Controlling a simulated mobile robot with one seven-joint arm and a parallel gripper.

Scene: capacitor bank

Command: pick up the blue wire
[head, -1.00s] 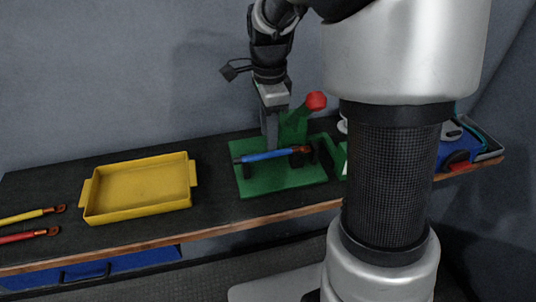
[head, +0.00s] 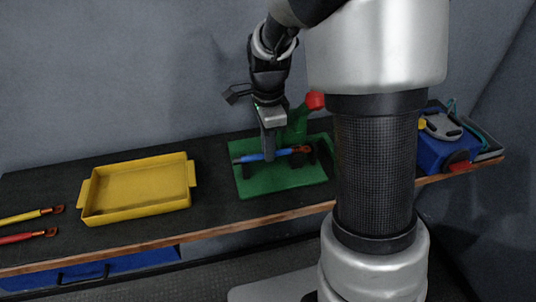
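The blue wire (head: 282,153) lies across black supports on the green fixture (head: 259,186). It has a black left end and a copper lug at its right end. My gripper (head: 269,155) points down at the wire near its middle. Its fingers overlap the wire in the view and hide a short part of it. I see the fingers nearly edge-on, so I cannot tell whether they are open or closed around the wire.
A yellow tray (head: 138,215) stands empty on the dark bench to the left. A yellow wire (head: 24,217) and a red wire (head: 22,237) lie at the far left. A red knob (head: 315,100) rises behind the fixture. A blue box (head: 436,150) stands at the right.

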